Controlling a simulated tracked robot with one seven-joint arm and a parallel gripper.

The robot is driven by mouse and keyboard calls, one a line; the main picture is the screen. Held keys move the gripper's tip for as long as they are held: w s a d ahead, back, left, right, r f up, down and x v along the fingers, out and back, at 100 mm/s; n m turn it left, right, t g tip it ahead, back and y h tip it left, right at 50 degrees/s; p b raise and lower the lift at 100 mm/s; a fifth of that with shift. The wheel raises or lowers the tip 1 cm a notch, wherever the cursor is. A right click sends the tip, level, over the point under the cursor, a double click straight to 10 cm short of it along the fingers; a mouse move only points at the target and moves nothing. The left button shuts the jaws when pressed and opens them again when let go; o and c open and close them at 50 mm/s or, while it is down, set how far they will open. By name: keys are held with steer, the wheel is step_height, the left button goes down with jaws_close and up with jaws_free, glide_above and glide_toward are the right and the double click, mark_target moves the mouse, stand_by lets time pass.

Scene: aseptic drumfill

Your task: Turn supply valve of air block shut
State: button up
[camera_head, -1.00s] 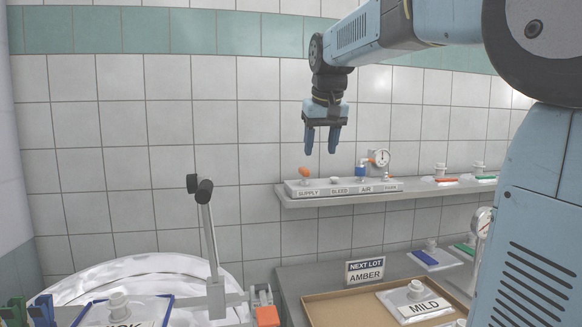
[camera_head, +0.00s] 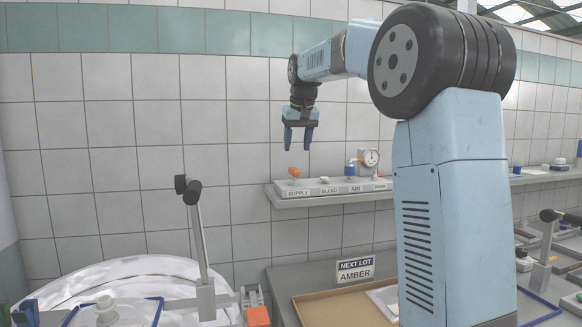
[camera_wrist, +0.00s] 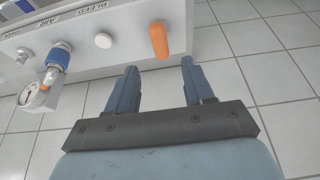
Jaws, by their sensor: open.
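The air block (camera_head: 335,187) is a grey strip on a wall shelf, labelled SUPPLY, BLEED, AIR and PURGE. Its supply valve has an orange handle (camera_head: 294,172) at the left end; in the wrist view the handle (camera_wrist: 159,41) points across the block toward its edge. My gripper (camera_head: 298,146) is open and empty, pointing down above the supply end. In the wrist view the fingers (camera_wrist: 157,78) are spread, with the orange handle ahead of the gap between them and apart from both.
A white bleed knob (camera_wrist: 103,41), a blue fitting (camera_wrist: 58,60) and a pressure gauge (camera_wrist: 36,97) stand along the same block. The shelf (camera_head: 330,200) juts from the tiled wall. A NEXT LOT AMBER sign (camera_head: 355,270) and brown tray (camera_head: 340,308) are below.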

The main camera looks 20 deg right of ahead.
mark_target(294, 168)
steer(key=x, duration=0.8)
